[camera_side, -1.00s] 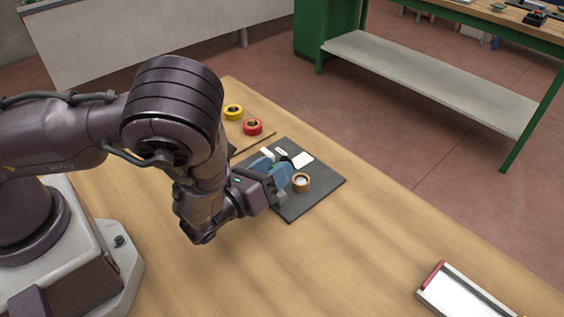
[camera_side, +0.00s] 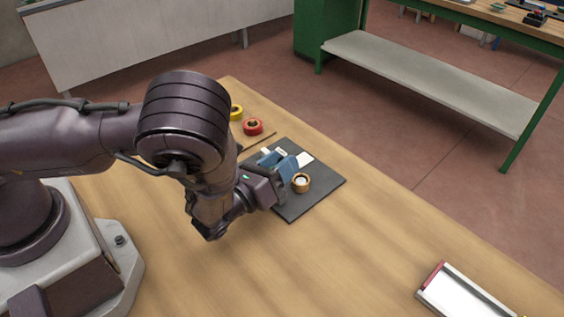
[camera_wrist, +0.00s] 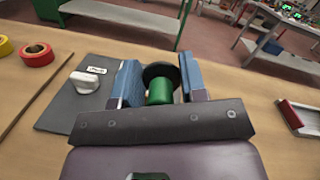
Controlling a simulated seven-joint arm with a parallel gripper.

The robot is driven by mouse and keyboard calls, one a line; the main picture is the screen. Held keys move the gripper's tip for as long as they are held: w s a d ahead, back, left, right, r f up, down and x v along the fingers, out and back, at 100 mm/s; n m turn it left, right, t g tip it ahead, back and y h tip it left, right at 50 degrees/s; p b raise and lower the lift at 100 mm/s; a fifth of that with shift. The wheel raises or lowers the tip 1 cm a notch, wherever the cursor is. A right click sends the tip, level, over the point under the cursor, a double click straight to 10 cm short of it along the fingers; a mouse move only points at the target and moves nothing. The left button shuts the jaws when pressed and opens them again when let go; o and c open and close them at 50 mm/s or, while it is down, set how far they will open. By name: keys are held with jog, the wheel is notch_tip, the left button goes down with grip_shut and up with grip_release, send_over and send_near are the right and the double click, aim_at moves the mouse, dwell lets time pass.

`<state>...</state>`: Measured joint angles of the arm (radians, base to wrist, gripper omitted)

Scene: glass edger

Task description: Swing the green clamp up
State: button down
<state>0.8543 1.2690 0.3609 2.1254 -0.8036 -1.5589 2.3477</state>
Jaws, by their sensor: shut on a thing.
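The green clamp (camera_wrist: 160,91) shows in the wrist view between the two blue fingers of my gripper (camera_wrist: 160,86). My gripper is shut on it. A dark round part (camera_wrist: 160,70) sits just beyond the green part, also between the fingers. In the side view my gripper (camera_side: 285,165) is over the dark base plate (camera_side: 318,192), and its fingers hide the clamp there.
A yellow roll (camera_side: 236,112) and a red roll (camera_side: 253,127) lie on the wooden table behind the plate. A pale tray with a red end (camera_side: 462,292) lies at the front right. The table between plate and tray is clear.

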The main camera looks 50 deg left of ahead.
jog(key=shift+s+t, duration=0.25)
jog(key=shift+t, duration=0.05)
jog(key=c, duration=1)
grip_release()
jog(key=shift+s, duration=0.1)
jog(key=s, duration=0.4)
jog(key=s+f, duration=0.1)
jog(key=s, duration=0.3)
jog(key=s+d, duration=0.1)
jog(key=s, duration=0.3)
jog(key=shift+s+d+f, duration=0.1)
jog(key=shift+s+f, duration=0.25)
jog(key=shift+f, duration=0.05)
